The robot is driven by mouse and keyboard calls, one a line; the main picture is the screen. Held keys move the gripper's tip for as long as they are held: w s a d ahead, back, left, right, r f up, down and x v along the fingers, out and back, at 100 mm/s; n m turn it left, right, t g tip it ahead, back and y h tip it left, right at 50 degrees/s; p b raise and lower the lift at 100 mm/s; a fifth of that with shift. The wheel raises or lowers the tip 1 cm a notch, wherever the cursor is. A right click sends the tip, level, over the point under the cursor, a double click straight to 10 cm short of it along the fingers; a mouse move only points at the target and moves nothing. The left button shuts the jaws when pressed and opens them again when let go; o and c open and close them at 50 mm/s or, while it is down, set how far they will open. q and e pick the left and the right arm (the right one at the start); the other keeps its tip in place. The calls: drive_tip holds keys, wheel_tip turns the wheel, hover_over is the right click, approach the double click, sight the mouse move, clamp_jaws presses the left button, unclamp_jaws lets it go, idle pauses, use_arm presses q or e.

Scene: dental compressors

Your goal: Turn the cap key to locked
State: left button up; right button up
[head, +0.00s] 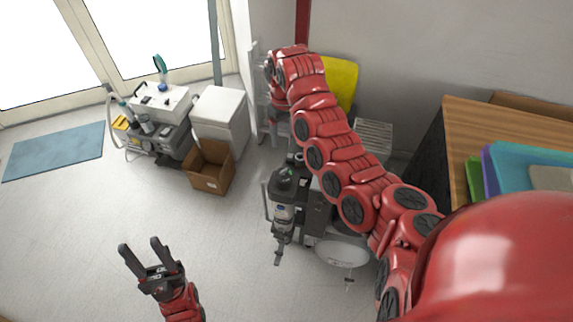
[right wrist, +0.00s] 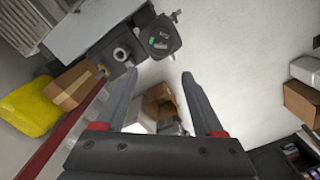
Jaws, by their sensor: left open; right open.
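A dark upright unit (head: 283,205) with a black top and a small green mark stands on the floor below my right arm in the head view. In the right wrist view a dark round top (right wrist: 160,38) with a green mark, likely the same unit, lies beyond my fingertips. I cannot tell which part is the cap key or how it is turned. My right gripper (right wrist: 160,73) is open and empty, apart from the dark top; its fingers are not clear in the head view. My left gripper (head: 139,244) is open and empty over bare floor.
An open cardboard box (head: 209,168) stands beside a white cabinet (head: 221,118) at the back. A blue mat (head: 54,151) lies at left. A wooden-topped table (head: 470,120) with coloured folders stands at right. The floor at centre left is clear.

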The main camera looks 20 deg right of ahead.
drive_tip(key=p, duration=0.3)
hover_over(284, 170)
wheel_tip(284, 170, down, 11)
drive_tip(key=shift+s+f, duration=0.1)
drive_tip(key=shift+s, duration=0.05)
wheel_tip(284, 170, down, 6)
drive_tip(key=shift+r+b, duration=0.1)
drive_tip(key=shift+b, duration=0.55)
clamp_jaws()
